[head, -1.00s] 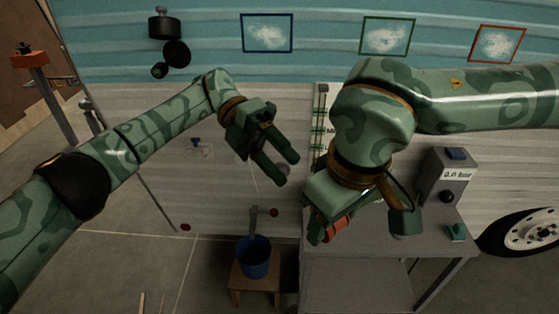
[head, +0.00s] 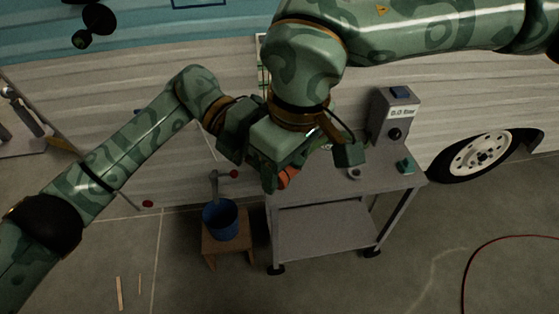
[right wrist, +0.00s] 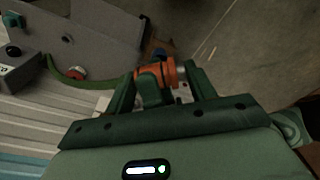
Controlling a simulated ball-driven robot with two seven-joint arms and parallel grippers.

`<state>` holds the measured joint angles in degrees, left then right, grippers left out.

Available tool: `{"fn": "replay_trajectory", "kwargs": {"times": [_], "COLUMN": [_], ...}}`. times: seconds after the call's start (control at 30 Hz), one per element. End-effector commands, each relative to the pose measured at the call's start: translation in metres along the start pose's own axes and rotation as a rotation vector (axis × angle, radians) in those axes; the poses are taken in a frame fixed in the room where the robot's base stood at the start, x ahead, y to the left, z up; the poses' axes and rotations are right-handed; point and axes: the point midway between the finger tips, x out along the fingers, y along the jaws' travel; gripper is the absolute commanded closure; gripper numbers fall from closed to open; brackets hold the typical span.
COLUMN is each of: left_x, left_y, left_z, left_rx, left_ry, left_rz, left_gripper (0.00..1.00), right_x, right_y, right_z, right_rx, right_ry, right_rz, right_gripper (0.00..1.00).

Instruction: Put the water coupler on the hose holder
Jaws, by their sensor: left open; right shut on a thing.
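The orange water coupler (head: 289,177) is between the fingers of my right gripper (head: 279,178), which is shut on it above the left end of a grey metal table. In the right wrist view the coupler (right wrist: 157,73) lies across between the two green fingers. My left gripper (head: 240,135) is open, close beside my right gripper on its left; the right hand hides its fingertips. I cannot pick out the hose holder for certain.
The grey table (head: 325,213) carries a gauge box (head: 393,118) and a small green block (head: 405,166) at its right. A blue bucket (head: 221,220) stands on a wooden stool (head: 228,247) left of it, below a tap with a red handle (head: 234,174). A camper wheel (head: 480,157) is at right.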

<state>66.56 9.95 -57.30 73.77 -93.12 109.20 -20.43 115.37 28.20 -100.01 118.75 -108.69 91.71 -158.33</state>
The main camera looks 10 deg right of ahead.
Motion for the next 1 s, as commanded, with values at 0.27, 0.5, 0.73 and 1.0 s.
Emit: {"fn": "replay_trajectory", "kwargs": {"times": [0.27,0.5,0.73,1.0], "left_x": [0.0,-0.001,-0.001,-0.001], "left_y": [0.0,0.001,0.0,0.0], "left_z": [0.0,0.0,0.0,0.0], "left_rx": [0.0,-0.002,0.0,0.0], "left_ry": [0.0,-0.001,0.0,0.0], "left_rz": [0.0,0.001,0.0,0.0], "left_gripper": [0.81,1.0,1.0,1.0], "right_x": [0.0,0.0,0.0,-0.025], "right_y": [0.0,0.0,0.0,0.001], "right_z": [0.0,0.0,0.0,-0.001], "right_rx": [0.0,0.0,0.0,0.002], "right_ry": [0.0,0.001,0.0,0.005], "right_rz": [0.0,0.0,0.0,0.002], "right_gripper": [0.69,0.26,0.2,0.2]}}
